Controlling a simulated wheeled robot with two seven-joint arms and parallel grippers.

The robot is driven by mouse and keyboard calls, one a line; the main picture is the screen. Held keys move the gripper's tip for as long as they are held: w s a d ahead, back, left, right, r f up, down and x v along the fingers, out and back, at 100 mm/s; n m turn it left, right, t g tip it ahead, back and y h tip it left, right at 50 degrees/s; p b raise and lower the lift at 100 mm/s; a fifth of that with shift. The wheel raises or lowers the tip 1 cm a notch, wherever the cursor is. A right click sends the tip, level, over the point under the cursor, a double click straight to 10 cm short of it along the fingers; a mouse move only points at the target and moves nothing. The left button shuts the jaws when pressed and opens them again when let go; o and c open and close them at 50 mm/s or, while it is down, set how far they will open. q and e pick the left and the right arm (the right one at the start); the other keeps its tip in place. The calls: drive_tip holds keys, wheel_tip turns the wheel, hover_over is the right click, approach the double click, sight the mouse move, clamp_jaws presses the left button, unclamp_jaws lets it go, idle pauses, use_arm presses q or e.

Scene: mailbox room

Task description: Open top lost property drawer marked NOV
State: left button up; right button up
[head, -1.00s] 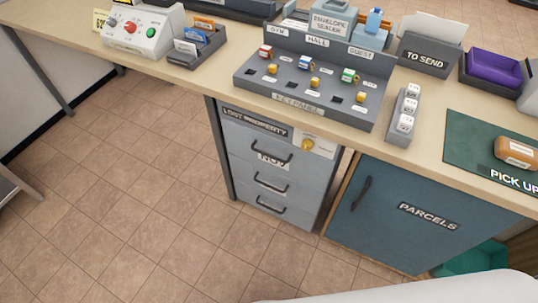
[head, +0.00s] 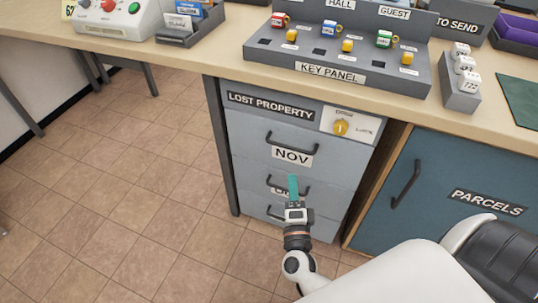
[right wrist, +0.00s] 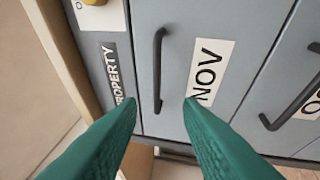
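The top lost property drawer, marked NOV (head: 292,155), is closed in the grey cabinet under the counter. Its dark bar handle (head: 291,146) sits just above the label. In the right wrist view the handle (right wrist: 158,72) appears upright in the picture, left of the NOV label (right wrist: 207,72). My right gripper (head: 293,182) has teal fingers and is in front of the lower drawer, below the NOV label. In the right wrist view its fingers are spread, with nothing between them, and the handle's lower end shows in the gap. My left gripper is not in view.
A yellow lock knob (head: 341,127) is on a white plate at the cabinet's upper right. Lower drawer handles (head: 287,189) are close to my gripper. The counter edge (head: 300,88) overhangs above. The blue PARCELS door (head: 450,180) is on the right; open tiled floor (head: 130,200) is on the left.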

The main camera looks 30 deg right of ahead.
sight(290, 148)
drive_tip(key=x, duration=1.2)
drive_tip(key=shift+d+r, duration=0.15)
drive_tip(key=shift+r, duration=0.15)
clamp_jaws()
